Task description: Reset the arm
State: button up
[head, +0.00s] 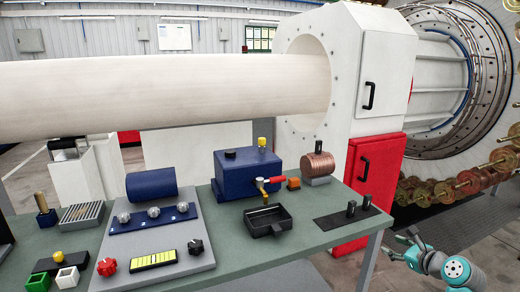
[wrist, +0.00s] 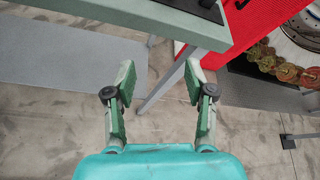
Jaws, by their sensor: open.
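My gripper (head: 402,246) is at the lower right of the head view, to the right of the workbench (head: 255,258) and in front of the red cabinet door (head: 378,160). In the wrist view my gripper (wrist: 160,84) has its two green fingers wide apart. Nothing is between them except the view of the floor and a table leg behind. The bench's corner (wrist: 175,20) shows beyond the fingertips at the top of the wrist view.
The bench carries a blue tank (head: 248,174), a black tray (head: 268,221), a copper spool (head: 317,166) and a control panel (head: 155,235). A large carousel with several spools (head: 470,182) stands at the right. Grey floor (wrist: 50,125) lies open below my gripper.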

jog(key=s+a+f+n+h, duration=0.1)
jog(key=s+a+f+n, duration=0.2)
jog(key=s+a+f, duration=0.35)
jog(key=s+a+f+n+h, duration=0.1)
jog(key=s+a+f+n, duration=0.15)
jog(key=s+f, duration=0.65)
jog(key=s+a+f+n+h, duration=0.1)
jog(key=s+a+f+n, duration=0.25)
jog(key=s, duration=0.35)
jog(key=s+a+f+n+h, duration=0.1)
jog(key=s+a+f+n, duration=0.1)
jog(key=s+a+f, duration=0.45)
jog(key=s+a+r+n, duration=0.1)
jog(key=s+r+n, duration=0.25)
jog(key=s, duration=0.55)
jog(key=s+a+r+n+t, duration=0.1)
jog(key=s+a+r+n, duration=0.15)
jog(key=s+n, duration=0.4)
jog(key=s+a+r+n, duration=0.15)
jog(key=s+r, duration=0.25)
jog(key=s, duration=0.7)
jog(key=s+r+n+y, duration=0.1)
jog(key=s+r+n, duration=0.5)
jog(key=r, duration=0.2)
jog(key=shift+s+a+t, duration=0.15)
jog(key=shift+s+t, duration=0.1)
jog(key=shift+t, duration=0.15)
jog(key=shift+r, duration=0.1)
